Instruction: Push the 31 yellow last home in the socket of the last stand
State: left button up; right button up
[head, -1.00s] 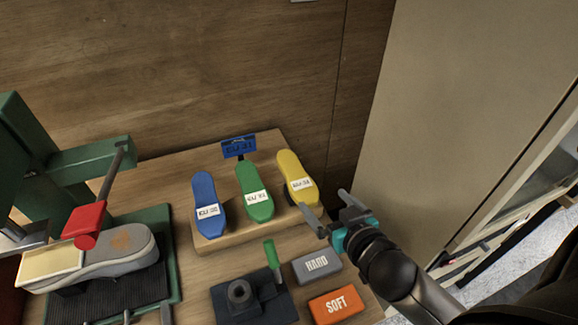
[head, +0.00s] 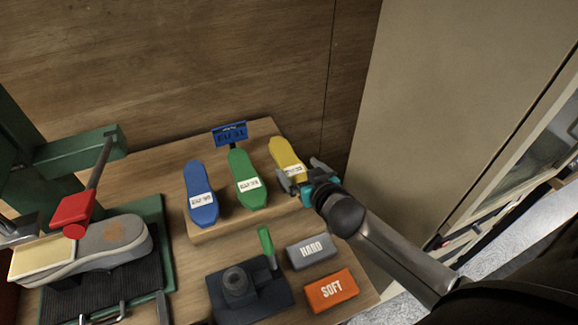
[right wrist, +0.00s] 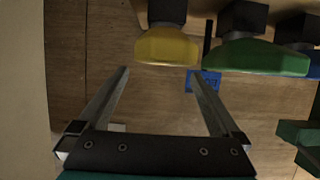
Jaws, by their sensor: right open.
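The yellow last (head: 285,154) stands at the right end of the wooden stand (head: 228,227), with a white label whose writing I cannot read. How deep it sits in its socket is hidden. My right gripper (head: 297,167) is open at the near end of the yellow last, its fingers to either side of that end in the head view. My left gripper is not in view.
A green last (head: 245,178) and a blue last (head: 200,192) stand left of the yellow one, with a blue sign (head: 231,133) behind. In front are a dark fixture (head: 240,289), a grey HARD block (head: 313,252) and an orange SOFT block (head: 332,290). A sneaker (head: 115,247) lies clamped at left.

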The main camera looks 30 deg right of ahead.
aim_at(290, 163)
jog(key=shift+x, duration=2.35)
jog(key=shift+a+f, duration=0.1)
jog(key=shift+a, duration=0.1)
jog(key=c, duration=1.6)
